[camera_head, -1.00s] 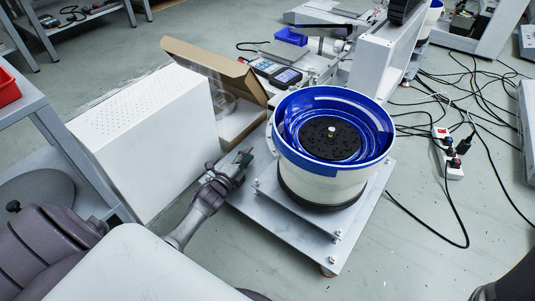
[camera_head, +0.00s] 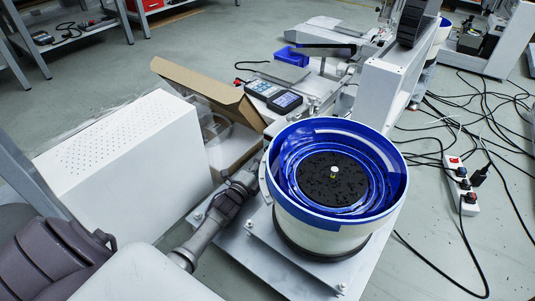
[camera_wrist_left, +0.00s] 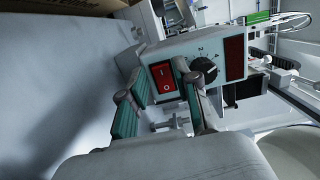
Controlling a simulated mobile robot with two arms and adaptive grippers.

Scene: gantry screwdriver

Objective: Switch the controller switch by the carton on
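The controller (camera_wrist_left: 190,65) is a pale box with a red rocker switch (camera_wrist_left: 162,78), a black dial (camera_wrist_left: 203,71) and a dark red display (camera_wrist_left: 234,58) in the left wrist view. The display shows no readable digits, and I cannot tell the rocker's position. My left gripper (camera_wrist_left: 158,86) is open and empty, its teal-padded fingers on either side of the switch as seen in this view. Contact cannot be told. In the head view the open carton (camera_head: 232,143) stands behind my left gripper (camera_head: 248,178), whose tips are partly hidden by the bowl feeder. My right gripper is not in view.
The blue and white bowl feeder (camera_head: 320,235) stands right of my left gripper on a grey plate. A white perforated box (camera_head: 130,165) is on the left. A handheld device (camera_head: 273,95) lies behind the carton. Cables and a power strip (camera_head: 460,185) lie on the right floor.

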